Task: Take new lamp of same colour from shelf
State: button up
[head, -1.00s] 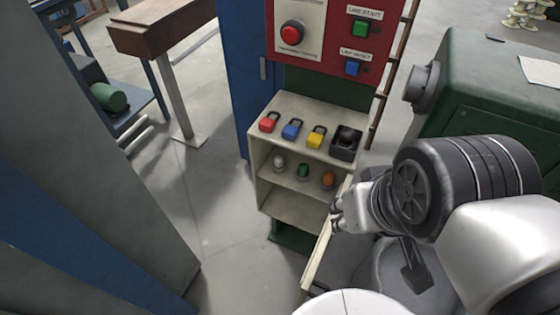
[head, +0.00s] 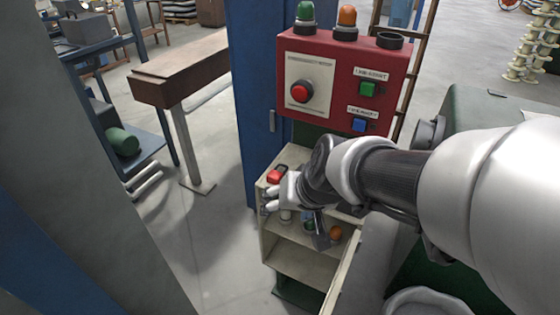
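On the middle level of the cream shelf cabinet (head: 297,262), a pale, whitish lamp (head: 286,216) stands at left, a green lamp (head: 308,225) in the middle and an orange lamp (head: 336,233) at right. My arm partly hides them. My gripper (head: 269,200) is at the cabinet's front left, just above and in front of the pale lamp. Its fingertips look apart, with nothing visible between them. On top of the red panel (head: 330,95) stand a green lamp (head: 305,14) and an orange lamp (head: 346,20). An empty dark socket (head: 390,40) is at the right.
The cabinet's door (head: 342,275) stands open at right. A blue column (head: 257,110) is at left behind. A green machine (head: 480,115) is at right. Floor in front-left is clear.

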aim_at(285, 214)
jog(key=w+a+f+m+h, duration=0.1)
jog(key=w+a+f, duration=0.1)
jog(key=w+f, duration=0.4)
jog(key=w+a+f+m, duration=0.1)
jog(key=w+a+f, duration=0.2)
jog(key=w+f, duration=0.35)
notch_tip(285, 214, down, 20)
jog(key=d+m+h, duration=0.1)
jog(key=d+h, duration=0.2)
jog(key=h, duration=0.1)
jog(key=shift+t, duration=0.3)
jog(key=w, duration=0.2)
jog(key=w+d, duration=0.1)
jog(key=w, duration=0.2)
jog(key=w+d, duration=0.1)
jog(key=w, duration=0.2)
jog(key=shift+d+r, duration=0.15)
jog(key=shift+d, duration=0.1)
jog(key=shift+w+d, duration=0.2)
jog(key=shift+w, duration=0.4)
jog(key=shift+w+d, duration=0.2)
jog(key=shift+w, duration=0.4)
jog(key=shift+b+x, duration=0.5)
jog(key=shift+x, duration=1.05)
jog(key=shift+s+a, duration=0.1)
jog(key=shift+c, duration=0.2)
